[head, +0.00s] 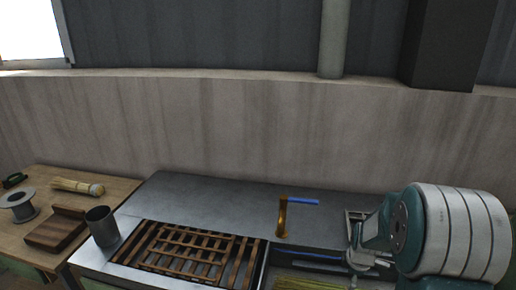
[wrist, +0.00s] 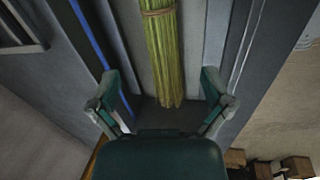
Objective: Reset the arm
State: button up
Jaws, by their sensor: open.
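My gripper (wrist: 160,84) is open in the wrist view, with its two teal fingers spread wide and nothing between the pads. A bundle of yellow-green straw (wrist: 163,50), tied with a band, lies in a metal channel beyond the fingers. Its near end appears between the fingers, apart from both. In the head view, the straw (head: 305,284) shows at the bottom edge. A large teal and white body at the lower right of the head view appears to be my arm; it hides part of the bench there.
The metal bench (head: 215,200) holds a wooden slatted rack (head: 190,250), a grey cup (head: 102,226) and an upright orange-brown part (head: 282,216) by a blue strip (head: 304,201). On the wooden table (head: 125,187) are a spool (head: 17,205), a brush (head: 77,187) and a wooden block (head: 57,231).

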jog(key=s+a+r+m+t, duration=0.1)
jog(key=s+a+r+m, duration=0.3)
jog(key=r, duration=0.4)
jog(key=s+a+r+m+t, duration=0.1)
jog(key=s+a+r+m, duration=0.15)
jog(key=a+r, duration=0.4)
jog(key=s+a+r+m, duration=0.2)
jog(key=s+r+m, duration=0.1)
jog(key=s, duration=0.4)
jog(key=s+a+r+m+t, duration=0.1)
jog(key=s+a+r+m, duration=0.2)
jog(key=s, duration=0.5)
notch_tip(320, 180, up, 3)
jog(key=shift+s+a+f+m+y, duration=0.15)
jog(key=shift+s+a+m+y, duration=0.2)
jog(key=shift+m, duration=0.3)
